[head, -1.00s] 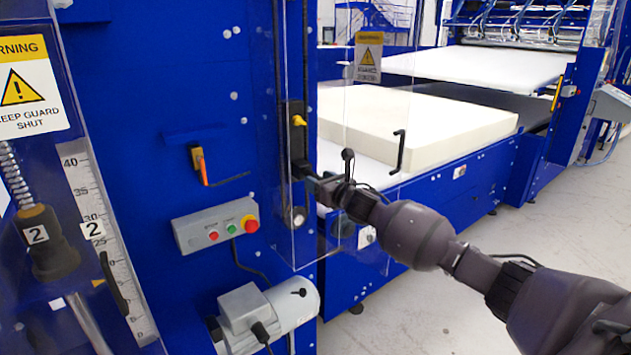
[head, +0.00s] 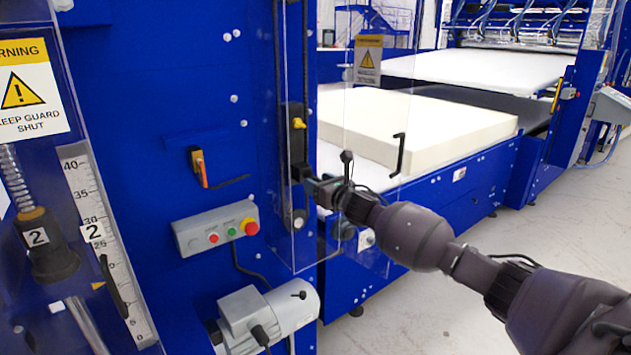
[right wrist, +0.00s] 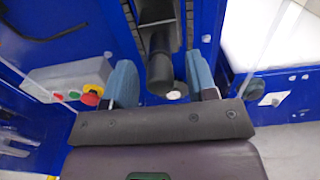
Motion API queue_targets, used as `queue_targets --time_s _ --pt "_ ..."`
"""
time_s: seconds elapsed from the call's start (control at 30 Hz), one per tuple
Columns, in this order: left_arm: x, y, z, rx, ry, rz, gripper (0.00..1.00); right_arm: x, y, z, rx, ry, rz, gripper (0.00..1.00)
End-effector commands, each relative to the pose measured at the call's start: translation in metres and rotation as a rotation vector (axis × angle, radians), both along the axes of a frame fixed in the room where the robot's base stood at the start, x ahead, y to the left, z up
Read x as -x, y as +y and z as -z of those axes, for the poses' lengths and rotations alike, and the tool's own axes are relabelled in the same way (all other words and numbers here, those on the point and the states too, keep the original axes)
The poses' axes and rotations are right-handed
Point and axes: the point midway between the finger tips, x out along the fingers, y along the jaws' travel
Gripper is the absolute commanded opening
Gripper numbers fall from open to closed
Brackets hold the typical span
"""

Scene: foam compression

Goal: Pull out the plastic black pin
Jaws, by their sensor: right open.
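The black plastic pin (right wrist: 160,66) is a dark cylinder in the right wrist view, pointing toward the wrist from a slotted upright of the machine. In the head view the pin (head: 299,172) is small and partly hidden by the gripper. My right gripper (right wrist: 161,82) is open, its two blue-grey fingers standing on either side of the pin's end. I cannot tell whether either finger touches it. In the head view the right gripper (head: 316,186) is at the blue upright beside the clear guard. My left gripper is not in view.
A clear guard panel (head: 375,225) with a black handle (head: 398,153) hangs close to my right gripper. A grey button box (head: 215,230) and a motor (head: 270,315) stick out at the left. A cream foam block (head: 440,120) lies on the table behind. Floor at right is clear.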

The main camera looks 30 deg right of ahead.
Motion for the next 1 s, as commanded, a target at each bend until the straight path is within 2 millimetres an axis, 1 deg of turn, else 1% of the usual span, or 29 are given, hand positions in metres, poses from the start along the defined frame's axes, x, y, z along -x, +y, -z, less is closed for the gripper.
queue_targets --time_s 0.53,0.57,0.7,0.87,0.9,1.0 --pt "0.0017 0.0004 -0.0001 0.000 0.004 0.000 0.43 0.0000 -0.0001 -0.0001 0.000 0.000 0.000 0.52" --pt "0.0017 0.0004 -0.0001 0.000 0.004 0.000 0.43 0.0000 -0.0001 -0.0001 -0.001 0.000 0.000 0.49" --pt "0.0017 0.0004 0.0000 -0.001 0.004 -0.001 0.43 0.0000 -0.0001 0.0000 -0.001 0.000 0.000 0.28" --pt "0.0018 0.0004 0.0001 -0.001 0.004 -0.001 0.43 0.0000 -0.0001 0.0001 -0.001 0.000 0.000 0.03" --pt "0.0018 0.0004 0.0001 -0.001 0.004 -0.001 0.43 0.0000 -0.0001 0.0001 -0.001 0.000 0.000 0.00" --pt "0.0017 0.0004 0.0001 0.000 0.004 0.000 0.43 0.0000 -0.0001 0.0000 -0.001 0.000 0.000 0.00"
